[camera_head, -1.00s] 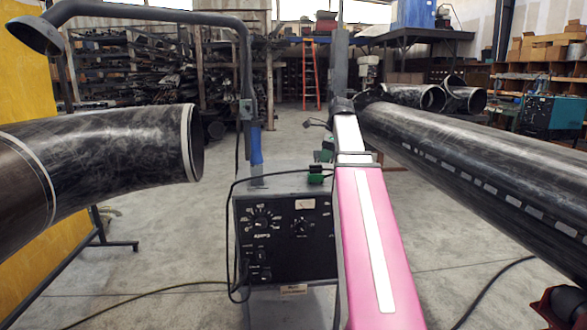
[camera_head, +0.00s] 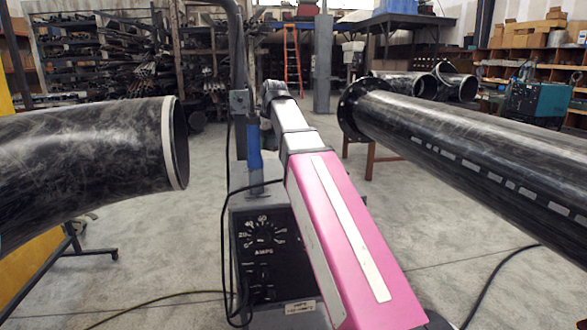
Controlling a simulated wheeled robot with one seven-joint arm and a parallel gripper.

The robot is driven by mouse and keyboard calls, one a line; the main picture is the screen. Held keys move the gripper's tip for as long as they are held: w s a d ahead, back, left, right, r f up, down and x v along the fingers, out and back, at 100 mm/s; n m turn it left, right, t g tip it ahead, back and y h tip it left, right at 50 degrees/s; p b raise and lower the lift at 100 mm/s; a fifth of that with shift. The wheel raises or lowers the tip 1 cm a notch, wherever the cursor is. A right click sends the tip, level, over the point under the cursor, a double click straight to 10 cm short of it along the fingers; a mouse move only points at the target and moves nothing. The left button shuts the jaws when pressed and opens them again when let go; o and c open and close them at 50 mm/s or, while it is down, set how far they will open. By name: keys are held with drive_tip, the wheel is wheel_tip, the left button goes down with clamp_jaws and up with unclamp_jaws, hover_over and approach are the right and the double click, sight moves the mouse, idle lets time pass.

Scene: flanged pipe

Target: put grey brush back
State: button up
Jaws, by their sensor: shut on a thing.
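My pink and white arm (camera_head: 335,235) reaches forward from the bottom right of the head view to its dark far end (camera_head: 273,92), left of the flanged pipe. My gripper is not visible; it is beyond or behind the arm's far end. I cannot make out a grey brush in this view. The flanged black pipe (camera_head: 470,145) runs from the right edge to its dark flange (camera_head: 352,108), which is apart from my arm.
A welding machine (camera_head: 262,245) with dials and cables stands close ahead, partly behind my arm. A blue upright part (camera_head: 254,152) rises behind it. A black elbow pipe (camera_head: 95,150) juts in from the left. Open floor (camera_head: 180,245) shows between them.

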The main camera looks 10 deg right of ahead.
drive_tip(key=w+d+f, duration=0.1)
drive_tip(key=d+f, duration=0.1)
drive_tip(key=d, duration=0.1)
drive_tip(key=w+d+f, duration=0.1)
drive_tip(key=d+f, duration=0.1)
drive_tip(key=d, duration=0.1)
drive_tip(key=w+d+f, duration=0.2)
drive_tip(key=d, duration=0.2)
drive_tip(key=shift+w+f, duration=0.1)
drive_tip(key=shift+f, duration=0.15)
drive_tip(key=shift+d+f, duration=0.1)
drive_tip(key=shift+f, duration=2)
drive_tip(key=o, duration=0.5)
drive_tip(key=shift+c, duration=0.2)
drive_tip(key=o, duration=0.4)
drive_tip(key=shift+c, duration=0.2)
drive_tip(key=shift+r, duration=0.1)
drive_tip(key=v, duration=1.2)
